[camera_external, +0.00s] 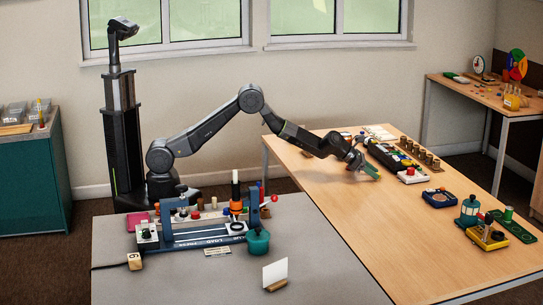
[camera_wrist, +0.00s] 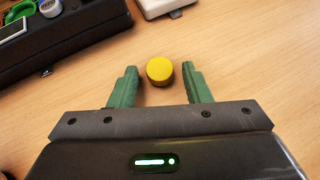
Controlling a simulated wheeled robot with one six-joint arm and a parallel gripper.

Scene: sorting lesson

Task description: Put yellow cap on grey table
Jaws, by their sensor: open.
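The yellow cap (camera_wrist: 160,71), small and round, rests on the wooden table (camera_external: 400,245). In the wrist view it sits between the tips of my gripper's green fingers (camera_wrist: 159,75), with gaps on both sides. My gripper (camera_external: 371,171) is open and low over the wooden table in the external view, where I cannot make out the cap. The grey table (camera_external: 335,255) stands at the front left, touching or close to the wooden one.
The grey table holds a blue load press (camera_external: 205,240), a teal pot (camera_external: 258,242), a white card (camera_external: 275,271) and a numbered block (camera_external: 134,261). Its front right is bare. A black tray (camera_wrist: 50,40) and a white box (camera_wrist: 163,7) lie beyond the cap.

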